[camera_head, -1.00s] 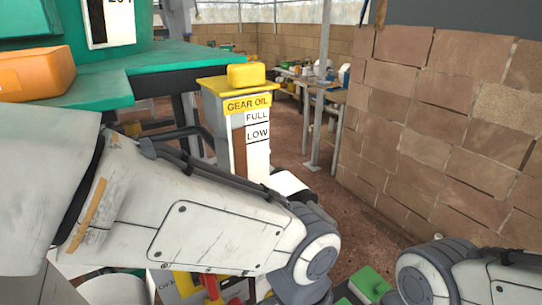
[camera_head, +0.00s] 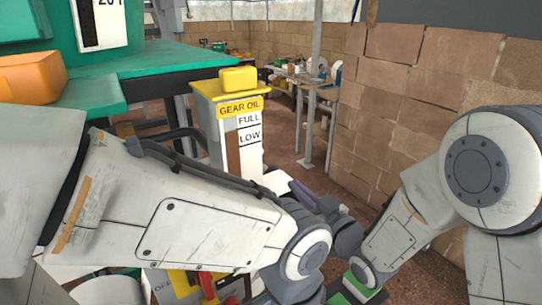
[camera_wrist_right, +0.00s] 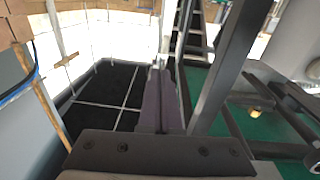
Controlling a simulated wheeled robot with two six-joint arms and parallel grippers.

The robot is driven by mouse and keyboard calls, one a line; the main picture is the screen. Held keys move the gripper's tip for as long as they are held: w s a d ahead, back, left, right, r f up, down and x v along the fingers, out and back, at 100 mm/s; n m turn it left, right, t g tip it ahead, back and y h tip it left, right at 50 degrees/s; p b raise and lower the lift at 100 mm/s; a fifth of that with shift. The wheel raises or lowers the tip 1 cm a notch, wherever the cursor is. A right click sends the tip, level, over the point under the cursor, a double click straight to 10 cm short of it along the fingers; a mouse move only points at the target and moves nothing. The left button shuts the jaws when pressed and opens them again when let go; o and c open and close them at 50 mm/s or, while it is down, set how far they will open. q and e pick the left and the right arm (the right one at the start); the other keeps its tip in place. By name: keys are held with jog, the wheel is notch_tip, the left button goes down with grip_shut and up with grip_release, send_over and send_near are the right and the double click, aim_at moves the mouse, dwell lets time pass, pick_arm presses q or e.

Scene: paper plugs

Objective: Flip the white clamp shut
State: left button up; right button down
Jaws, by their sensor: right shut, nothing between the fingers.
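I cannot make out a white clamp in either view. My right gripper (camera_head: 294,186) reaches in from the right in the head view, its dark fingers pointing up and left, close to the gear oil box. In the right wrist view its two purple-grey fingers (camera_wrist_right: 158,72) lie together, with nothing between them. My left arm crosses the lower half of the head view and hides much of what is behind it. My left gripper's fingers do not show.
A white gear oil box (camera_head: 227,130) with a yellow cap stands near the middle. A green machine table (camera_head: 150,60) with an orange block (camera_head: 32,77) is at left. A brick wall (camera_head: 420,90) bounds the right. A cluttered workbench (camera_head: 310,80) stands behind.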

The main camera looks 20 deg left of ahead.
jog(key=shift+s+d+r+t+y, duration=0.15)
jog(key=shift+r+t+y, duration=0.1)
jog(key=shift+r+y, duration=0.4)
jog(key=shift+s+a+r+t+y, duration=0.15)
jog(key=shift+r+t+y, duration=0.2)
jog(key=shift+y, duration=0.4)
jog(key=shift+r, duration=0.1)
jog(key=w+a+p, duration=0.5)
jog(key=w+a, duration=0.3)
jog(key=a, duration=0.2)
jog(key=shift+r, duration=0.15)
jog(key=shift+a, duration=0.2)
